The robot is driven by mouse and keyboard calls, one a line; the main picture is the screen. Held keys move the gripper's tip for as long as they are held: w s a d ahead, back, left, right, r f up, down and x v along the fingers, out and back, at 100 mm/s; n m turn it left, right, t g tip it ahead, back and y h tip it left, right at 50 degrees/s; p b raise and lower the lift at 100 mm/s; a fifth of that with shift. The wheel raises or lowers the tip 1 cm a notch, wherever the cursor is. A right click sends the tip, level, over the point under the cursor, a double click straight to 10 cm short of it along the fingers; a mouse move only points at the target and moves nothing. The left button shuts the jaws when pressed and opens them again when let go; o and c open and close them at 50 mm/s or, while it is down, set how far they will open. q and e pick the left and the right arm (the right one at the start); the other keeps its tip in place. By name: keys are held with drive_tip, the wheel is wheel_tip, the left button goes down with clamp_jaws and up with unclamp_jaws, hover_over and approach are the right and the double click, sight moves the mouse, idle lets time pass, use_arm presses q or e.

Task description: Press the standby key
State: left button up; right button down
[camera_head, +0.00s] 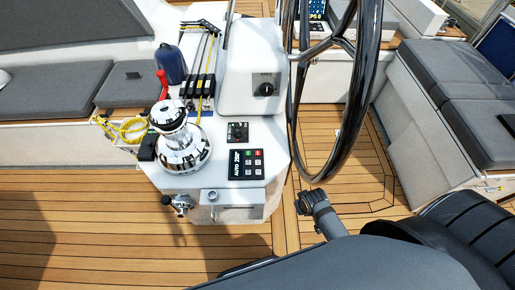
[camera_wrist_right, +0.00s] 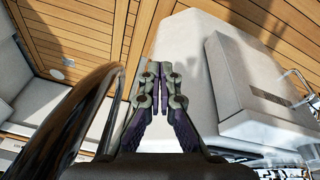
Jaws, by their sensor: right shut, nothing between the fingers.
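The autopilot control panel (camera_head: 246,164) is a small black unit on the front of the white console, with a display that reads AUTO and a number. Beside the display are a red key (camera_head: 258,153), a green key (camera_head: 249,154) and several dark keys. The key labels are too small to read, so I cannot tell which is standby. My right gripper (camera_wrist_right: 161,75) is shut and empty in the wrist view, with a white surface behind it. The panel is not recognisable in that view. My left gripper does not show.
The steering wheel (camera_head: 352,90) stands right of the panel, and its rim (camera_wrist_right: 75,120) is close left of my right gripper. A chrome winch (camera_head: 183,150) with yellow rope is left of the panel. A round black control (camera_head: 238,131) sits just above it.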

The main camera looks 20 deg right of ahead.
drive_tip(key=w+a+r+t+p, duration=0.1)
drive_tip(key=w+r, duration=0.1)
drive_tip(key=r, duration=0.5)
drive_tip(key=w+a+r+p, duration=0.1)
drive_tip(key=w+r+p, duration=0.1)
drive_tip(key=r, duration=0.5)
drive_tip(key=r+m+t+y, duration=0.2)
drive_tip(key=m+t+y, duration=0.2)
drive_tip(key=m+t, duration=0.15)
hover_over(259, 154)
drive_tip(key=shift+f+g+p, duration=0.2)
drive_tip(key=shift+g+p, duration=0.15)
drive_tip(key=shift+p, duration=0.05)
drive_tip(key=shift+f, duration=0.1)
wheel_tip(259, 154, down, 8)
drive_tip(key=b, duration=0.8)
drive_tip(key=shift+f+b, duration=0.3)
drive_tip(key=shift+f, duration=0.05)
drive_tip(key=shift+f, duration=0.1)
drive_tip(key=shift+f, duration=0.3)
